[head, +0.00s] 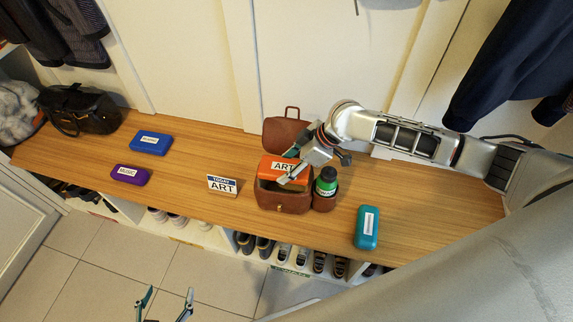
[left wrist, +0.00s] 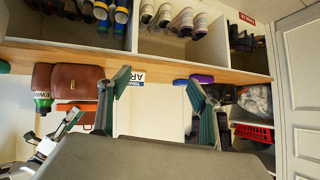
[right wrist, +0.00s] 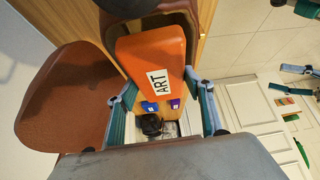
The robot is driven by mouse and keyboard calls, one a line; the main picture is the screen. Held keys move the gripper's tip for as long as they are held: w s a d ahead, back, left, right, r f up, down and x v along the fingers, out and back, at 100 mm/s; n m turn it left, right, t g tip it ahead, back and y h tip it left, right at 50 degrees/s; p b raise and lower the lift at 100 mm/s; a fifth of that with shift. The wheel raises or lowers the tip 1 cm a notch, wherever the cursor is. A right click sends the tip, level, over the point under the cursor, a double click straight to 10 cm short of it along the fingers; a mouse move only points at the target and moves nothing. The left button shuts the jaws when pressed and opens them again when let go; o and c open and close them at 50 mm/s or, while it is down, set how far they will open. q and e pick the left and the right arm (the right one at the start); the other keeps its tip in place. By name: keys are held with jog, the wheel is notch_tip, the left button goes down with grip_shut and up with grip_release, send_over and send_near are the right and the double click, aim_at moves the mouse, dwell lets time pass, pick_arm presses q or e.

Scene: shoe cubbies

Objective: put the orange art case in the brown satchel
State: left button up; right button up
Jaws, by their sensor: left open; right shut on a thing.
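The orange art case (head: 272,168), with a white ART label, is held at the mouth of the brown satchel (head: 283,201). The satchel stands on the bench with its flap (head: 285,133) open to the back. My right gripper (head: 293,178) is shut on the case; in the right wrist view the case (right wrist: 152,62) sits between its fingers, its far end at the satchel's opening. How deep the case reaches inside is hidden. My left gripper (head: 165,304) is open and empty in front of the bench, low in the head view; its spread fingers show in the left wrist view (left wrist: 160,105).
A green bottle (head: 326,181) stands in a holder at the satchel's right side. A teal case (head: 367,227) lies further right. A TODAY ART sign (head: 223,186), a purple case (head: 130,174), a blue case (head: 151,142) and a black bag (head: 80,108) are to the left. Shoes fill cubbies below.

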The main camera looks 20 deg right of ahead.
jog(key=shift+f+b, duration=0.45)
jog(key=shift+f, duration=1.55)
pick_arm(q)
jog(key=shift+w+d+f+b, duration=0.15)
jog(key=shift+w+d+b, duration=0.25)
jog(key=shift+b, duration=0.35)
pick_arm(e)
notch_tip(320, 180, down, 3)
jog(key=shift+r, duration=0.2)
pick_arm(q)
jog(key=shift+s+a, duration=0.1)
jog(key=shift+s+f+b, duration=0.25)
jog(key=shift+f+b, duration=0.05)
jog(key=shift+f, duration=0.35)
pick_arm(e)
jog(key=shift+f, duration=0.8)
jog(key=o, duration=1.3)
